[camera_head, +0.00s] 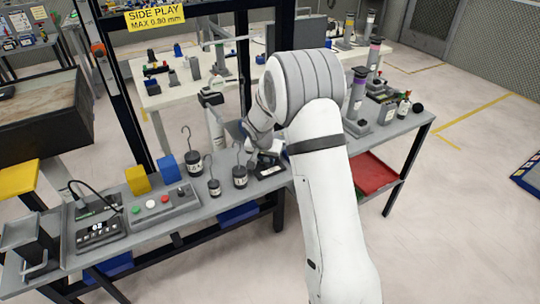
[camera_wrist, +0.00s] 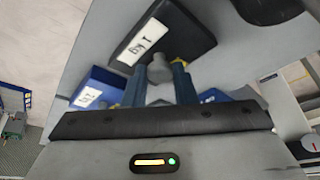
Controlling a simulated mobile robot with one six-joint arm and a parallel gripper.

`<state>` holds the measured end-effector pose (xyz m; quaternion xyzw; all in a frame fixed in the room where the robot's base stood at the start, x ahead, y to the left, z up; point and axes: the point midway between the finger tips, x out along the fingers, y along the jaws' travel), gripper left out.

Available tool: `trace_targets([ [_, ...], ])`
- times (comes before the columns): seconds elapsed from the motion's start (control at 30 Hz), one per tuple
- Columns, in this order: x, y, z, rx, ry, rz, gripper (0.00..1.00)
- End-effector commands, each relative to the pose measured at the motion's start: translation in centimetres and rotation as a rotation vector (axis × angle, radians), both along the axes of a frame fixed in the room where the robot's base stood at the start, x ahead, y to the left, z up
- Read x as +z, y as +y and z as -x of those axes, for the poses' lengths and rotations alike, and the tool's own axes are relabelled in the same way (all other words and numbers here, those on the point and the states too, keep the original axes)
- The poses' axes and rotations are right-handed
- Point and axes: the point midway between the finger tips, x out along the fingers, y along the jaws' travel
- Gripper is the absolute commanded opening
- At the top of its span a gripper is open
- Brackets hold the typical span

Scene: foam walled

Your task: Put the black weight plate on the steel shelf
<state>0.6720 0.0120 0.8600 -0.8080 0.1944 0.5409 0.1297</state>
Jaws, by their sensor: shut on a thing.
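The black weight plate (camera_wrist: 186,38) carries a white "1 kg" label and a grey knob in the wrist view. My gripper (camera_wrist: 158,82) is shut on this knob, with one blue finger on each side. In the head view my gripper (camera_head: 260,150) is low over the grey bench, partly hidden by my arm, and the plate (camera_head: 268,165) shows just below it. I cannot tell whether the plate touches the surface. A grey metal top (camera_head: 225,199) runs along the bench; I cannot tell which surface is the steel shelf.
Several black hooked weights (camera_head: 239,177) stand just left of my gripper. A button box (camera_head: 163,209), blue and yellow blocks (camera_head: 138,180) and a scale (camera_head: 100,232) are further left. Spools and bottles (camera_head: 388,113) stand right. A red tray (camera_head: 370,174) lies below.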

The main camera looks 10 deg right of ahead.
Motion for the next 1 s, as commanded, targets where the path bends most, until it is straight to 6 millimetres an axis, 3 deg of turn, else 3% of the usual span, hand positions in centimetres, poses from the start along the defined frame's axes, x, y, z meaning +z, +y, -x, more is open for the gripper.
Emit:
trace_targets([
  [0.1, -0.1, 0.0, -0.1, 0.001, -0.005, -0.001, 0.0],
  [0.13, -0.2, 0.0, 0.0, 0.0, 0.0, 0.0, 0.27],
  [0.37, -0.1, 0.1, 0.0, 0.001, 0.0, 0.0, 0.46],
  [0.73, 0.5, 0.2, 0.1, 0.002, -0.002, 0.0, 0.46],
  [1.0, 5.5, 1.2, 1.9, 0.002, -0.007, -0.002, 0.46],
])
